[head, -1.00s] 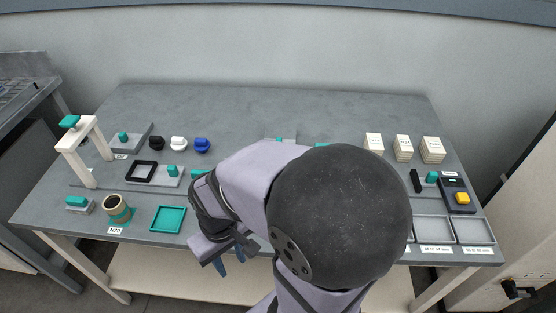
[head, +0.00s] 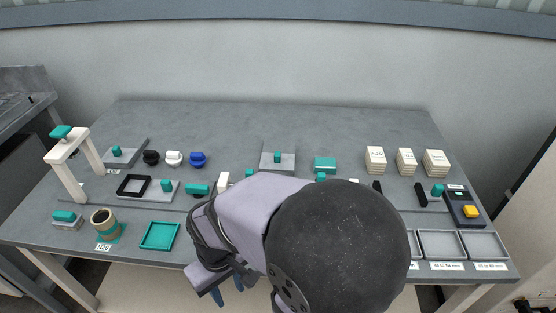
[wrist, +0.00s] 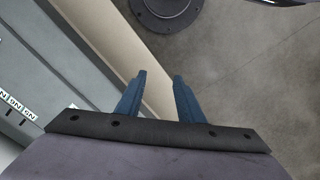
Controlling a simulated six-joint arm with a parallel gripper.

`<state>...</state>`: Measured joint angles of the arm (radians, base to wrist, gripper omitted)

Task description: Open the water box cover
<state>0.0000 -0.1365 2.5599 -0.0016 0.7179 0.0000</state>
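No label in view names the water box. Grey plates with teal knobs stand at the back middle (head: 268,164) and back left (head: 129,156); I cannot tell which, if either, is its cover. Both lie flat. My gripper (head: 228,290) hangs past the table's front edge, pointing down, away from both. The wrist view shows its two blue fingers (wrist: 160,85) apart with nothing between them, above the floor. My arm hides the table's front middle.
Black, white and blue knobs (head: 197,159) sit behind. Card stacks (head: 375,167), grey trays (head: 438,230) and a yellow-button device (head: 455,199) are right.

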